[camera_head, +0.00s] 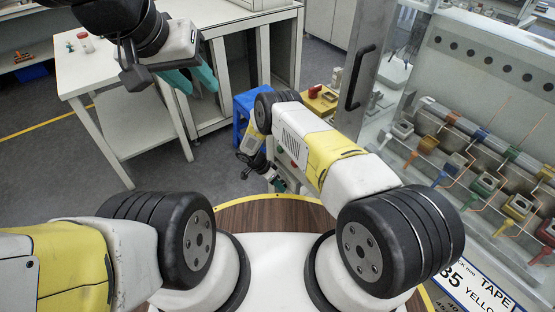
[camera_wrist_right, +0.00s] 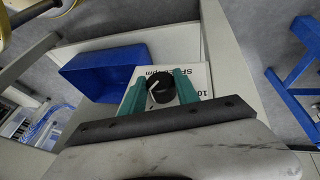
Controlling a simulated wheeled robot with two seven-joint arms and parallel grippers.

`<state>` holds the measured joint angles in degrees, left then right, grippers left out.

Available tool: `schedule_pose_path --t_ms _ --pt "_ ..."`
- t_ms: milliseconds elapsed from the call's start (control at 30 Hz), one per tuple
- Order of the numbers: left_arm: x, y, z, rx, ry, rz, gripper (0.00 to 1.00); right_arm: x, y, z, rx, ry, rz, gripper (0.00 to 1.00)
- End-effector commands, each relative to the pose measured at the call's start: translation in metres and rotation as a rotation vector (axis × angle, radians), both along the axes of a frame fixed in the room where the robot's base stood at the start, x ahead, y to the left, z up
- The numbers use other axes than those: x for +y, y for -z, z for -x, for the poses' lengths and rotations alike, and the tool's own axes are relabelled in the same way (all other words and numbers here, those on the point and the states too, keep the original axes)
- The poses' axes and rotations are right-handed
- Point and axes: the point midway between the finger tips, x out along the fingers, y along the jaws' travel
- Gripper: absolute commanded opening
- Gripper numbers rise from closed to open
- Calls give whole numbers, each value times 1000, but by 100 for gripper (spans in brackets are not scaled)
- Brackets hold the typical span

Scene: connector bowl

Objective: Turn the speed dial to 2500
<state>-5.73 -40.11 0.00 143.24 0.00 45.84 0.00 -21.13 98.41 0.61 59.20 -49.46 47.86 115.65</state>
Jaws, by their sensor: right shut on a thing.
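In the head view my right gripper (camera_head: 279,184) is small and low beyond my arm; the dial is hidden there. My left gripper (camera_head: 201,88) is open and empty at the upper left.
A blue bin (camera_wrist_right: 97,73) stands beside the panel in the right wrist view. In the head view a white table (camera_head: 85,71) is at the left, and a blue stool (camera_head: 241,104) is near the middle. A rack with coloured connectors (camera_head: 480,185) fills the right.

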Motion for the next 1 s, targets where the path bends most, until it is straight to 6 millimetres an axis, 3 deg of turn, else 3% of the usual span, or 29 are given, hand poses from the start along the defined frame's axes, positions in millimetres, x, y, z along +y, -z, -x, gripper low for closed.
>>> schedule_pose_path --t_ms 367,1000 --pt "0 0 0 0 0 0 36 -1 -2 2 -101 -8 -68 0" --pt "0 0 0 0 0 0 36 -8 -1 8 -546 3 -391 0"
